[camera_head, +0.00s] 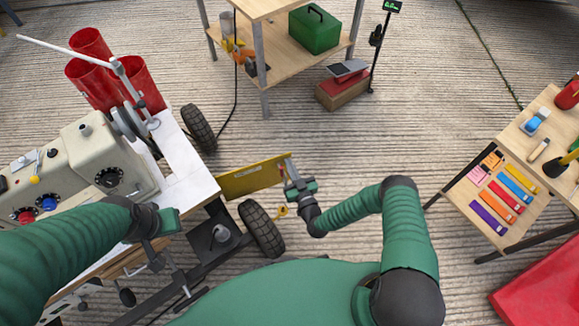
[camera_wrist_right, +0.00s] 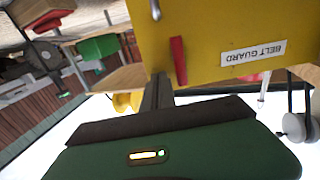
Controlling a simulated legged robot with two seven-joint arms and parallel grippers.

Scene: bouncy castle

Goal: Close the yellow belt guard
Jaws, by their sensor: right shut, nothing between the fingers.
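The yellow belt guard (camera_head: 250,178) is a flat panel sticking out from the right end of the white sewing machine table. In the right wrist view the belt guard (camera_wrist_right: 220,25) fills the upper right, with an upside-down "BELT GUARD" label and a short red strip. My right gripper (camera_head: 290,168) is at the guard's free end. Its closed, empty fingers show in the right wrist view (camera_wrist_right: 158,92), close to the guard near the red strip; contact cannot be told. My left gripper (camera_head: 152,256) hangs by the table's front edge; its fingers are too unclear to judge.
The sewing machine (camera_head: 90,155) stands on the table, with red cones (camera_head: 95,75) behind it. A wooden shelf unit (camera_head: 270,65) with a green toolbox (camera_head: 314,29) stands at the back.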

